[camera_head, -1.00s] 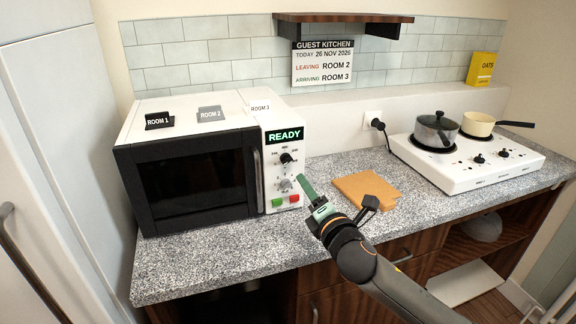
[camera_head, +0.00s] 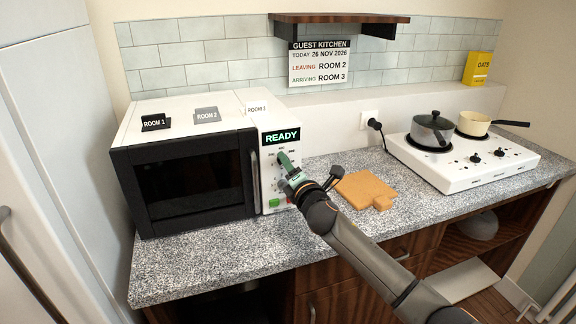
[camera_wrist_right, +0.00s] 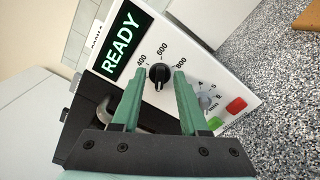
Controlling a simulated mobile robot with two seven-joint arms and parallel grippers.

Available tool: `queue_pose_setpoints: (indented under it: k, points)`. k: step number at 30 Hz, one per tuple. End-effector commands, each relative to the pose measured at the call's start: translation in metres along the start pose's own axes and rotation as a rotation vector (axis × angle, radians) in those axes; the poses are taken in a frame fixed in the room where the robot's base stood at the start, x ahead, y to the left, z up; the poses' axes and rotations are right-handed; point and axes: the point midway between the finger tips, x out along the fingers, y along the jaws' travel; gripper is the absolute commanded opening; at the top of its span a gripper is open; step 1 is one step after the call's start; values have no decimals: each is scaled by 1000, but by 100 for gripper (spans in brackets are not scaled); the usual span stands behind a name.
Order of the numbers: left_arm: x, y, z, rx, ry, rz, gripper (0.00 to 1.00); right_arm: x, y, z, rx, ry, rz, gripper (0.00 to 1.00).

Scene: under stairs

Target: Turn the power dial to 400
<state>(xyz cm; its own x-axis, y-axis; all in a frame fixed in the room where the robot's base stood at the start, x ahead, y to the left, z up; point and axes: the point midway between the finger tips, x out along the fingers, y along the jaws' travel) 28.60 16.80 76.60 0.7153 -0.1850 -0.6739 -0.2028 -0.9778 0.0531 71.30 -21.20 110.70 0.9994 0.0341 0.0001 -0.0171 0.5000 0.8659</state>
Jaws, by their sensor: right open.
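The microwave (camera_head: 185,180) stands at the left of the counter, its display (camera_head: 282,137) reading READY. In the right wrist view, the black power dial (camera_wrist_right: 159,72) is in front of my right gripper (camera_wrist_right: 158,82). Labels 400, 600 and 800 show around it. The two green fingers are open, one on each side of the dial; I cannot tell if they touch it. A pale mark shows on the dial's near side. In the head view my right gripper (camera_head: 283,160) covers most of the dial. My left gripper is not in view.
A silver lower dial (camera_wrist_right: 207,101), a green button (camera_wrist_right: 214,123) and a red button (camera_wrist_right: 236,105) sit close to the fingers. A cutting board (camera_head: 362,188) lies right of the microwave. A hob (camera_head: 465,165) with two pots stands further right.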

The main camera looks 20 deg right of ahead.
Motion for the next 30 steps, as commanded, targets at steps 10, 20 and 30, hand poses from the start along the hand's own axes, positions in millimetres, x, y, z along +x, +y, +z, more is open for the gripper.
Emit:
queue_pose_setpoints:
  k: [10, 20, 30]
  points:
    - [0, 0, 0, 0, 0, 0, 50, 1, 0, 0, 0, 0, 0, 36]
    - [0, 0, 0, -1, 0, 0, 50, 0, 0, 0, 0, 0, 0, 0]
    - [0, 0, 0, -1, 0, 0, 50, 0, 0, 0, 10, 1, 0, 0]
